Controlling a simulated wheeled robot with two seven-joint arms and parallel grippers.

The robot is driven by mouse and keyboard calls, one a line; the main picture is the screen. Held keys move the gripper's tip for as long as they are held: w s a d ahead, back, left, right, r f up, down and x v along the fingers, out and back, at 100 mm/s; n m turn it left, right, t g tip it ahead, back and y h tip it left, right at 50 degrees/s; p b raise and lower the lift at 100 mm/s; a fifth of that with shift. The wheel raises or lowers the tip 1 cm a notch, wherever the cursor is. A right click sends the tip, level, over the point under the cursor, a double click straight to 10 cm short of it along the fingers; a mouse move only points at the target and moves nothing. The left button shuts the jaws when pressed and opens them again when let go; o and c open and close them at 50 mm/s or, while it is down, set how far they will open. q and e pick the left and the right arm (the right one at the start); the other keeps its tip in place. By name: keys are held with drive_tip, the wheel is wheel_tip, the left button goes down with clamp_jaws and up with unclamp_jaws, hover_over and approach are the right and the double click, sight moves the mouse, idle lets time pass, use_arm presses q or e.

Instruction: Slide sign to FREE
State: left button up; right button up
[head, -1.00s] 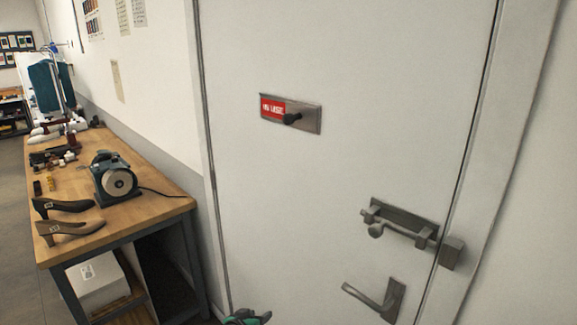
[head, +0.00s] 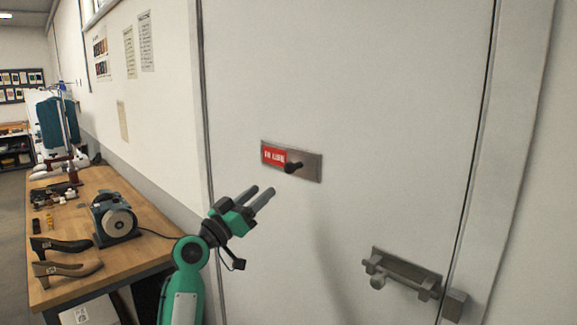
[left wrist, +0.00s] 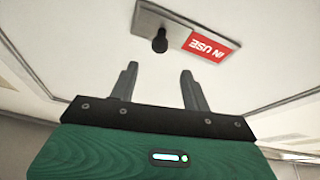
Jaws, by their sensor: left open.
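The sign (head: 311,168) is a grey metal plate on the white door, with a red field showing on its left part in the head view. In the left wrist view the sign (left wrist: 222,38) shows upside down and the red field reads IN USE. A dark knob (head: 293,167) sticks out near the plate's middle, at the right end of the red; it also shows in the left wrist view (left wrist: 160,41). My left gripper (head: 262,193) is open and empty, below and left of the knob, apart from it. My right gripper is not in view.
The white door (head: 400,90) has a sliding bolt (head: 400,270) low on the right. A wooden workbench (head: 150,252) with a grinder (head: 116,219) and shoes (head: 66,268) stands at the left. The door face around the sign is clear.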

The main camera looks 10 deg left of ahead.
sight(286, 169)
use_arm(q)
drive_tip(key=p+x, duration=0.4)
drive_tip(key=x, duration=0.6)
drive_tip(key=shift+r, duration=0.15)
drive_tip(key=shift+w+d+r+p, duration=0.1)
drive_tip(key=shift+w+d+p, duration=0.3)
drive_tip(key=shift+w, duration=0.25)
clamp_jaws()
